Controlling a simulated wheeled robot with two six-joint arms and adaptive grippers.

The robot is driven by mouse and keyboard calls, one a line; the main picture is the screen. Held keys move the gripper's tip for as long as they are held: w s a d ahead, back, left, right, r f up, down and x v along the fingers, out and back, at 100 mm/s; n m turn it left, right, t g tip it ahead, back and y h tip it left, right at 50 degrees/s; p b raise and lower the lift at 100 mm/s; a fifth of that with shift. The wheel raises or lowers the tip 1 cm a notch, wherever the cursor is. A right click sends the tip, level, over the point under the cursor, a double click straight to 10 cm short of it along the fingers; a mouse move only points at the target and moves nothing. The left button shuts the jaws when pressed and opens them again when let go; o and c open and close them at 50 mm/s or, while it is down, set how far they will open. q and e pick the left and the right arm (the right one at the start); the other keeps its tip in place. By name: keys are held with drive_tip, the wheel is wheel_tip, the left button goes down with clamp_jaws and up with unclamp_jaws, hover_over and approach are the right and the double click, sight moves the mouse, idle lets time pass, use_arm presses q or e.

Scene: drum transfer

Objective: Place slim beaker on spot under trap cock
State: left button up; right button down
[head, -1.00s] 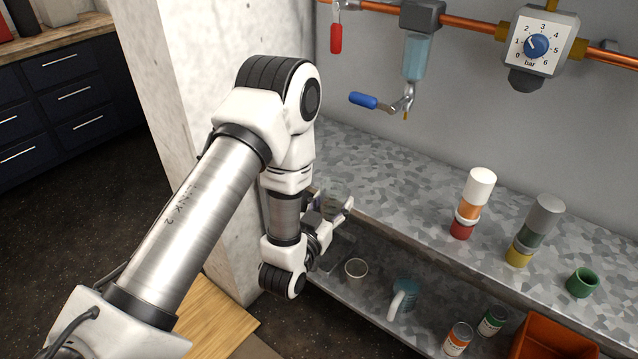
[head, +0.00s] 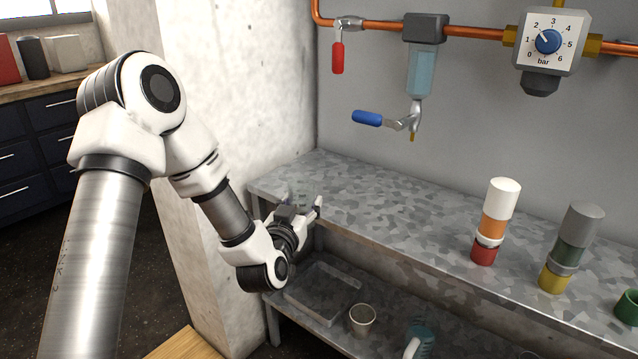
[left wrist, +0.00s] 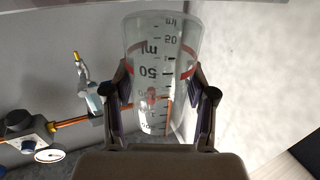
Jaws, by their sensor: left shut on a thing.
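My left gripper (head: 301,204) is shut on the slim beaker (left wrist: 160,62), a clear graduated beaker seen close between the fingers in the left wrist view. In the head view the gripper is at the left front edge of the upper metal shelf, and the beaker can hardly be made out there. The trap cock (head: 414,122), with a blue lever (head: 368,118), hangs below a clear blue trap bowl (head: 421,72) on the copper pipe, to the right of and above the gripper. I cannot make out a marked spot on the shelf beneath it. My right gripper is not in view.
The upper shelf (head: 385,205) is bare under the cock. Two stacked coloured containers (head: 495,220) (head: 572,245) and a green cup (head: 627,307) stand to the right. A concrete pillar (head: 225,90) stands at left.

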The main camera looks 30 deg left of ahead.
use_arm(q)
drive_tip(key=b, duration=0.2)
hover_over(319, 193)
drive_tip(key=shift+s+r, duration=0.1)
drive_tip(key=shift+r, duration=0.05)
drive_tip(key=o, duration=0.6)
drive_tip(key=shift+f, duration=0.3)
drive_tip(key=o, duration=0.4)
drive_tip(key=shift+o, duration=0.2)
